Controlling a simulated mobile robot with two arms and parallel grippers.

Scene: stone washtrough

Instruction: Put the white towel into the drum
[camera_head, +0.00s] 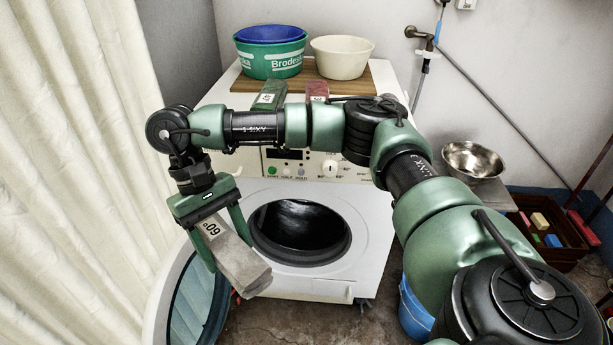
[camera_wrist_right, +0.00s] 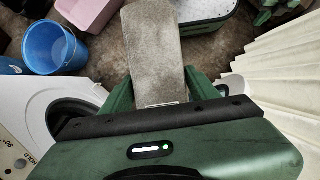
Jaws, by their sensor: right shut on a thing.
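My right gripper (camera_head: 226,248) is shut on the white towel (camera_head: 245,271), a folded, greyish-white piece with a "60" label. The towel hangs tilted down from the fingers, in the air to the left of the drum opening. In the right wrist view the towel (camera_wrist_right: 154,50) sticks out between the two green fingers. The drum (camera_head: 298,226) is dark and appears empty, in the front of the white washing machine (camera_head: 372,215). Its round door (camera_head: 163,312) stands open at the lower left, partly behind the towel. My left gripper is not in view.
A green tub (camera_head: 270,63) and a cream basin (camera_head: 342,60) stand on the machine's top board. A green item (camera_head: 270,95) and a red item (camera_head: 317,92) lie near its front edge. A blue bucket (camera_head: 413,308) stands right of the machine. A curtain (camera_head: 75,170) hangs close on the left.

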